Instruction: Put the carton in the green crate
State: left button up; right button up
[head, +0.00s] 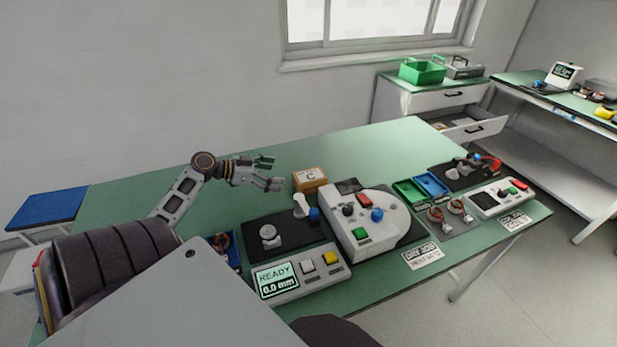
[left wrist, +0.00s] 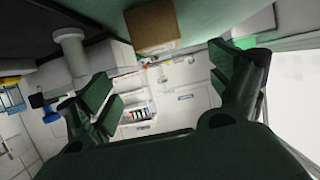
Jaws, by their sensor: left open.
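The carton (head: 310,180) is a small tan box with a white label, standing on the green table behind the testing machines. In the left wrist view the carton (left wrist: 152,27) shows at the top, beyond the fingertips. My left gripper (head: 268,173) is open and empty, to the left of the carton and apart from it. Its green-padded fingers (left wrist: 168,95) are spread wide in the left wrist view. The green crate (head: 422,72) stands on the drawer cabinet at the back right. My right gripper is not in view.
The cabinet (head: 430,100) has an open lower drawer, and a grey metal box (head: 462,67) sits beside the crate. A gauge station (head: 285,260) and a grey machine (head: 368,225) stand near the carton. Blue and green trays (head: 431,184) lie farther right. The table's back is clear.

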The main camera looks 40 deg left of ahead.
pick_arm(q)
send_near(309, 175)
jog(key=x, duration=0.3)
jog(key=shift+w+d+f, duration=0.1)
jog(key=shift+w+f, duration=0.1)
jog(key=shift+f, duration=0.05)
jog(key=shift+w+d+f, duration=0.2)
jog(key=shift+w+d, duration=0.05)
jog(key=shift+w, duration=0.25)
jog(key=shift+w+f, duration=0.1)
jog(key=shift+d, duration=0.1)
jog(key=shift+w+d, duration=0.1)
jog(key=shift+w, duration=0.1)
jog(key=shift+w+d+f+p, duration=0.2)
jog(key=shift+w+p, duration=0.15)
jog(key=shift+w, duration=0.05)
jog(key=shift+x, duration=1.2)
jog(key=shift+w+d+f, duration=0.2)
jog(key=shift+w+d, duration=0.15)
jog(key=shift+w, duration=0.15)
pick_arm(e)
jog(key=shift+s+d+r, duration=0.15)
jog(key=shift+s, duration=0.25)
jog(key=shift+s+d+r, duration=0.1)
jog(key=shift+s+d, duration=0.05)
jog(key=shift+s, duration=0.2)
